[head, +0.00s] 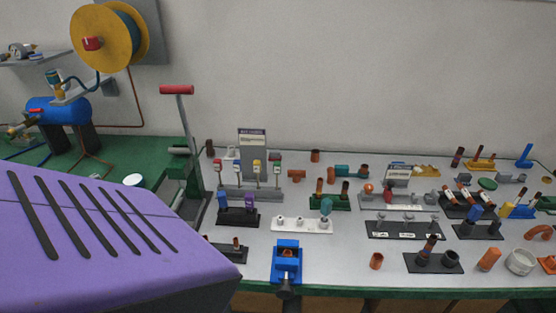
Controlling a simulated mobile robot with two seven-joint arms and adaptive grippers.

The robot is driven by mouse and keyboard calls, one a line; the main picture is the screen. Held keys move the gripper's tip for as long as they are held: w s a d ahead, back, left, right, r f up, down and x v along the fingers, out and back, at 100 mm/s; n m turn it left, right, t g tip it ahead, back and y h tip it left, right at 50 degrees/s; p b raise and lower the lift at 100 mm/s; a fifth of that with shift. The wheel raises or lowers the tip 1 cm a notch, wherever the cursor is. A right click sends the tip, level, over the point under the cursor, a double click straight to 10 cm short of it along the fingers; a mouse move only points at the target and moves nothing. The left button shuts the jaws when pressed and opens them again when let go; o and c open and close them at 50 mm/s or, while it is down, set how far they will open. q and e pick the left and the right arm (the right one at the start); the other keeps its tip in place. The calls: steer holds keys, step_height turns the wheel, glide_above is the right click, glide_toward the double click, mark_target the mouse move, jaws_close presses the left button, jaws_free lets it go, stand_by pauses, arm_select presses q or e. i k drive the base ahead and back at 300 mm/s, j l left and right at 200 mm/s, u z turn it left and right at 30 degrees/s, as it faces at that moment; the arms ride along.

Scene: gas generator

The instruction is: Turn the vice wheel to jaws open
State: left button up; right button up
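A small blue vice (287,262) stands at the front edge of the table, near the middle of the view. An orange-brown piece shows at its top, between or on the jaws; I cannot tell how far apart the jaws are. A dark wheel or handle (286,291) sticks out from its front, over the table edge, small and only partly clear. Neither of my grippers is in view.
A large purple slotted housing (100,235) fills the left foreground. A tall press-like stand with a red handle (177,90) rises behind it. The grey table (330,270) holds racks of fittings; an orange-brown cup (376,261) stands right of the vice.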

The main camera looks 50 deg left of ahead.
mark_target(286, 291)
steer(key=k+j+z, duration=0.35)
steer(key=k+j, duration=0.3)
steer(key=j, duration=0.15)
